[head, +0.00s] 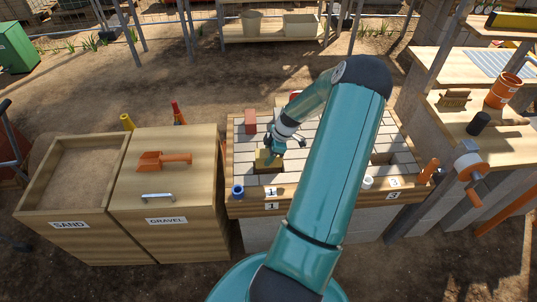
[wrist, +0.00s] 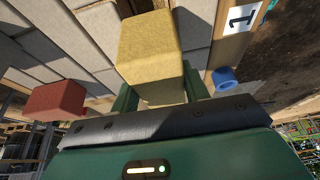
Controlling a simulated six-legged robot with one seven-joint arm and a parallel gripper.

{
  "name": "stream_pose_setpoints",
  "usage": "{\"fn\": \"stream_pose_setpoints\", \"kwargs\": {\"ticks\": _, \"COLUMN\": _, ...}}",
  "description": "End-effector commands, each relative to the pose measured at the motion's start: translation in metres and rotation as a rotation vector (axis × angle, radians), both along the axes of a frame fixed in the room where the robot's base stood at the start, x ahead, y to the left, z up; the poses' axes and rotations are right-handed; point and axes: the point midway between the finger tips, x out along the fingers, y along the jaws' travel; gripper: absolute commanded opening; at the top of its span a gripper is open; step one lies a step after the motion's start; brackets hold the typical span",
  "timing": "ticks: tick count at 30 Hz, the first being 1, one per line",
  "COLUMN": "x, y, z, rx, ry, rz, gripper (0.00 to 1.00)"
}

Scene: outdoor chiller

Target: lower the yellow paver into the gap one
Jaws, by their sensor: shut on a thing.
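My gripper (wrist: 160,92) is shut on the yellow paver (wrist: 150,45), with one green finger on each side of it. The paver also shows in the head view (head: 265,159), over the left part of the paved bench, behind the label 1 (head: 271,192). The same label shows at the upper right in the wrist view (wrist: 241,17). I cannot tell whether the paver is above the grey paving or partly in the gap.
A red block (head: 250,121) stands on the paving behind and left of the paver. A blue cup (head: 238,190) sits at the bench's front left corner. A dark gap (head: 382,158) shows near label 3 (head: 394,183). The gravel box (head: 170,205) stands left of the bench.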

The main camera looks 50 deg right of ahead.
Motion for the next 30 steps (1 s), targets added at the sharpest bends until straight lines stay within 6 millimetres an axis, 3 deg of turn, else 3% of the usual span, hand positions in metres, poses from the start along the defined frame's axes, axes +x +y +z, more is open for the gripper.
{"fn": "stream_pose_setpoints", "kwargs": {"ticks": 11, "x": 0.001, "y": -0.001, "z": 0.000, "rx": -0.001, "ry": -0.001, "rz": 0.000, "gripper": 0.00}}
{"fn": "stream_pose_setpoints", "kwargs": {"ticks": 30, "x": 0.001, "y": -0.001, "z": -0.021, "rx": -0.001, "ry": -0.002, "rz": -0.001, "gripper": 0.00}}
